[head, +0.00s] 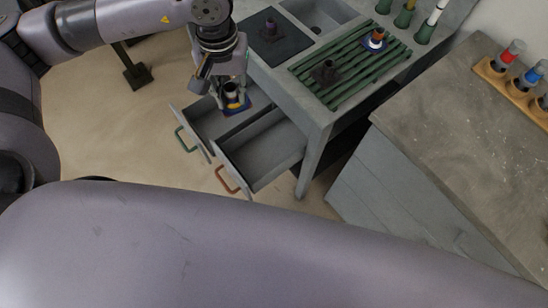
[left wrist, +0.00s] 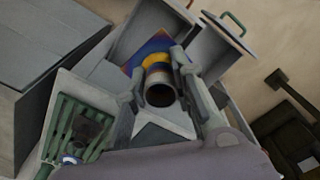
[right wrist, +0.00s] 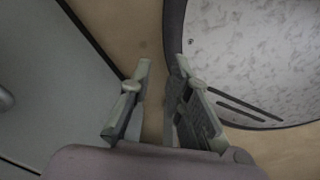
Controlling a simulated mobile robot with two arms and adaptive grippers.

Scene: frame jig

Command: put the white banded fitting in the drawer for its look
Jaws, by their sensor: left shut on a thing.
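My left gripper (head: 233,85) is shut on a fitting (head: 230,90) with a pale grey tube, a yellow band and a square blue-purple base. It also shows in the left wrist view (left wrist: 159,90), between the fingers (left wrist: 160,98). The gripper holds it over the open drawer with the green handle (head: 185,140), near the divide between the two drawers. I cannot tell whether its base touches anything. The drawer with the copper handle (head: 262,152) is open and looks empty. My right gripper (right wrist: 155,90) is open and empty in the right wrist view.
On the bench's green slatted rack (head: 345,65) stand a dark fitting (head: 325,72) and one with orange, white and blue parts (head: 376,38). Green holders (head: 404,14) and a wooden rack (head: 495,72) stand to the right.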

